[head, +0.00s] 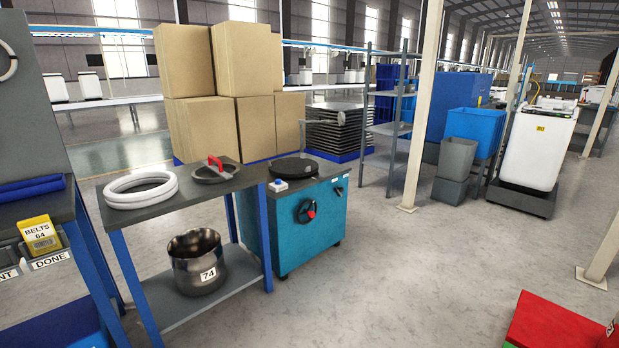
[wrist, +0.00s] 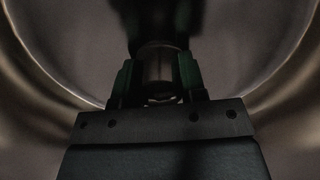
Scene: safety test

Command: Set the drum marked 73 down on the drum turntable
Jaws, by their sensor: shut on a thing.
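In the wrist view my gripper (wrist: 158,82) is shut on a short metal hub (wrist: 158,62) in the middle of a shiny round metal drum (wrist: 285,80). The drum's curved wall shows on both sides; no number on it shows, so I cannot read whether it is 73. The head view shows neither my gripper nor this drum. The drum turntable, a flat black disc (head: 294,168), lies bare on top of a teal cabinet (head: 310,230). Another steel drum marked 74 (head: 199,262) stands upright on the lower shelf of a bench.
The bench top (head: 225,187) beside the turntable holds white rings (head: 141,189) and a grey lid with a red handle (head: 215,170). Cardboard boxes (head: 205,128) stand behind.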

